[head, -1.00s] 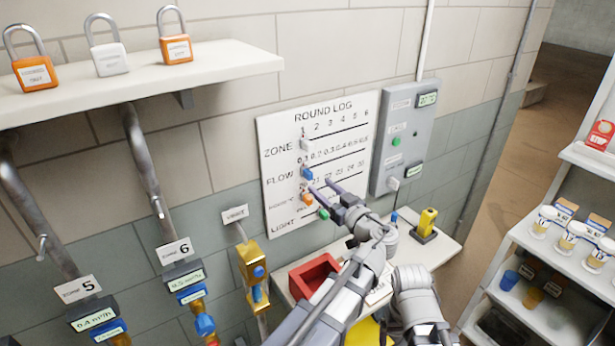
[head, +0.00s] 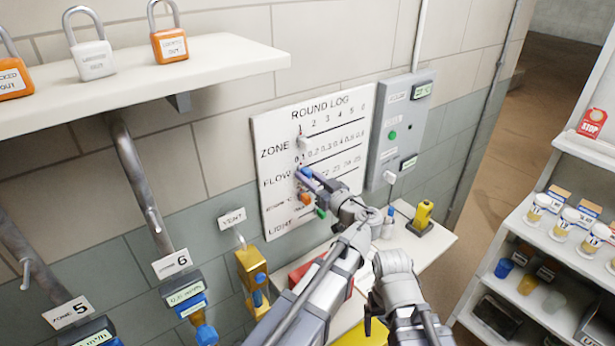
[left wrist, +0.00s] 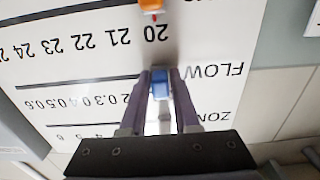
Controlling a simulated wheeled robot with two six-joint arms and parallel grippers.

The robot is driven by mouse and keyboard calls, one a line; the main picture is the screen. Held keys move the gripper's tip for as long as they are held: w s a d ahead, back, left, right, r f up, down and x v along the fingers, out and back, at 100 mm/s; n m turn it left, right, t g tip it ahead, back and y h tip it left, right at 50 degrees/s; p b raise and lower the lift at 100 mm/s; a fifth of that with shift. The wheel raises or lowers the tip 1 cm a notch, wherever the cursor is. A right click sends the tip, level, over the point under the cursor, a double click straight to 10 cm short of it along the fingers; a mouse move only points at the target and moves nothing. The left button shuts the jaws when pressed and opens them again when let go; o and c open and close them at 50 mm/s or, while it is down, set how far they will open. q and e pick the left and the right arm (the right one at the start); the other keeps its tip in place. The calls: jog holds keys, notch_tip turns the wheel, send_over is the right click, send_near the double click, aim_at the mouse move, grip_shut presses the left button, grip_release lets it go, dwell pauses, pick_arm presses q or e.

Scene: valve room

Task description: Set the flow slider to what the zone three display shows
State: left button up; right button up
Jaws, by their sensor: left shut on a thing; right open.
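The flow slider (head: 302,173) is a blue knob at the left end of the FLOW row on the white round log board (head: 284,124). It shows clearly in the left wrist view (left wrist: 160,82), where the board is upside down. My left gripper (head: 306,178) is shut on this knob, one purple finger on each side (left wrist: 160,93). The fingers cover the scale number nearest the knob; 0.2 and up lie to one side. No zone three display is in view. Zone 6 (head: 185,293) and zone 5 (head: 90,334) displays show, too small to read surely.
An orange knob (head: 305,198) and a green knob (head: 321,212) sit on lower rows, close to my left gripper. A grey box (head: 400,135) with a green button is right of the board. Below are a red tray (head: 305,270) and a yellow tool (head: 423,214) on a shelf.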

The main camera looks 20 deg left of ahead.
pick_arm(q)
grip_shut()
dwell(0.9)
